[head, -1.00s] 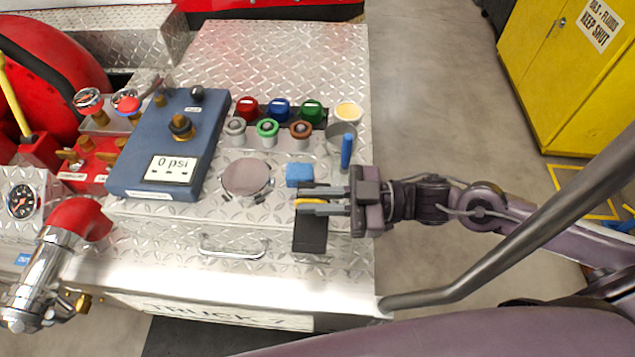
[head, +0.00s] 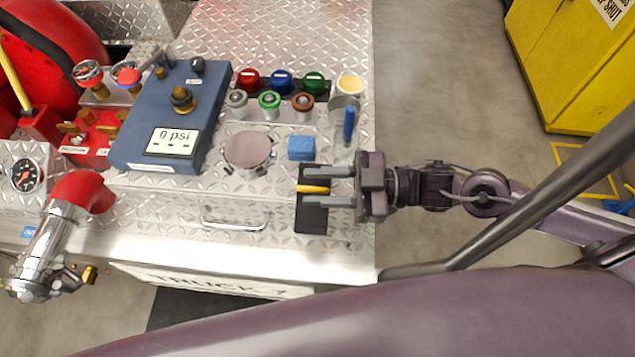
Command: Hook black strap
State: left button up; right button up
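My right gripper (head: 304,187) comes in from the right over the metal deck, its two fingers spread apart. A short yellow piece (head: 313,189) lies between the fingers, over a dark flat pad (head: 312,220); I cannot tell whether either finger touches it. A dark band (head: 38,58) crosses the red round body (head: 75,50) at the top left. I cannot tell whether this band is the black strap, and no hook shows clearly. My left gripper is out of view.
The diamond-plate deck (head: 290,45) holds a blue gauge box (head: 140,128), coloured caps (head: 281,82), a round lid (head: 249,151), a blue block (head: 301,148) and a cup with a blue stick (head: 349,125). A handle (head: 235,222) is on the front. Open floor lies right, before a yellow cabinet (head: 575,80).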

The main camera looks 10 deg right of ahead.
jog(key=p+v, duration=0.1)
jog(key=v, duration=0.6)
jog(key=shift+d, duration=0.1)
